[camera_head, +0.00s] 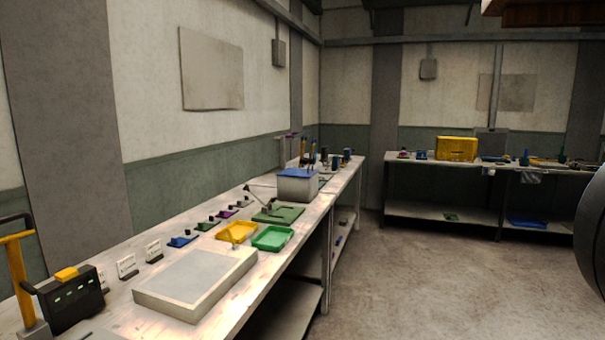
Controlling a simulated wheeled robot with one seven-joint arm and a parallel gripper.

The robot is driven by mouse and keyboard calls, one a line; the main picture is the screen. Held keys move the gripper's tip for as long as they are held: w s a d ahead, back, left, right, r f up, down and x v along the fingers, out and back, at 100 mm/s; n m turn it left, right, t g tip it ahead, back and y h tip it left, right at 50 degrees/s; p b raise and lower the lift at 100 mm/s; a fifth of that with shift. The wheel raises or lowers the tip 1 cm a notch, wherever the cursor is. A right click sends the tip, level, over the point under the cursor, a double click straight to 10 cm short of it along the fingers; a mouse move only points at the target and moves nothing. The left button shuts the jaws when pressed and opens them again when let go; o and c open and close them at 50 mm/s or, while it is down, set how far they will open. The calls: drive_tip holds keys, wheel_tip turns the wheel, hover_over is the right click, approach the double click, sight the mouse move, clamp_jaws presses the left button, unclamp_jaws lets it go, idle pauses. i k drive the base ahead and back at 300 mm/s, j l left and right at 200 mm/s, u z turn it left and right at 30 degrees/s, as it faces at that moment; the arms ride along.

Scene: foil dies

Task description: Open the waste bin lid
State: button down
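No bin is plainly recognisable as the waste bin. A grey box with a flat blue top (297,184) stands on the long workbench (120,321) along the left wall. Its blue top looks closed; I cannot tell whether this box is the waste bin. My gripper is not in view.
The bench also holds a pale flat slab (196,283), a yellow tray (237,232), a green tray (272,238) and a black device (72,298). A second bench (440,172) at the back carries a yellow crate (456,148). The floor (430,280) between is clear. A dark rounded shape cuts the right edge.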

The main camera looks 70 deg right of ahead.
sight(290, 172)
drive_tip(key=z, duration=1.7)
drive_tip(key=i+l+u, duration=0.1)
drive_tip(key=u, duration=0.25)
drive_tip(key=i+l+u, duration=0.15)
drive_tip(key=u, duration=0.15)
drive_tip(key=i+l+u, duration=0.1)
drive_tip(key=i+l, duration=0.2)
drive_tip(key=i+l+u, duration=0.15)
drive_tip(key=i+l, duration=0.2)
drive_tip(key=i+l+u, duration=0.1)
drive_tip(key=i+l, duration=0.15)
drive_tip(key=l, duration=0.3)
drive_tip(key=i+l+u, duration=0.1)
drive_tip(key=i+l, duration=0.2)
drive_tip(key=l, duration=0.1)
